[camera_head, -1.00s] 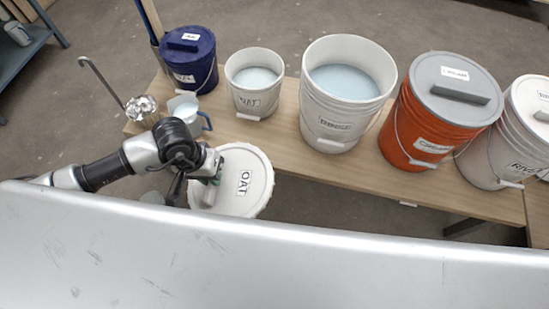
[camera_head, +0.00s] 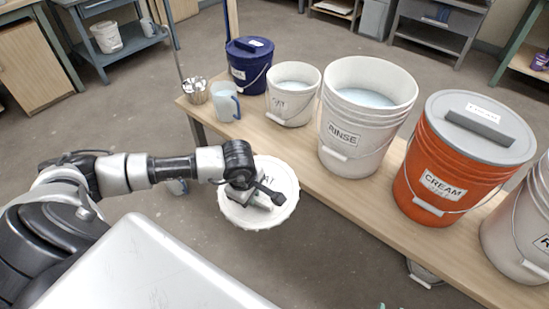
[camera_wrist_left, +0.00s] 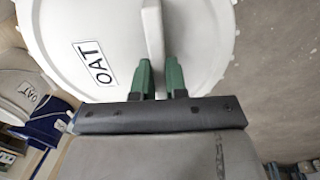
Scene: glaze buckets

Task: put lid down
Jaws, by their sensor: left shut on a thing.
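The round white lid (camera_head: 284,184) labelled OAT is held in front of the table's near edge, over the floor. My left gripper (camera_head: 262,197) is shut on its handle; the wrist view shows the green fingers (camera_wrist_left: 159,75) on either side of the handle (camera_wrist_left: 153,30). The arm hides part of the lid. The white bucket labelled OAT (camera_head: 290,108) stands open on the table, with pale blue glaze inside; part of it shows in the wrist view (camera_wrist_left: 22,95). Small green tips at the head view's bottom edge may be my right gripper (camera_head: 391,306).
Open floor lies left of the table.

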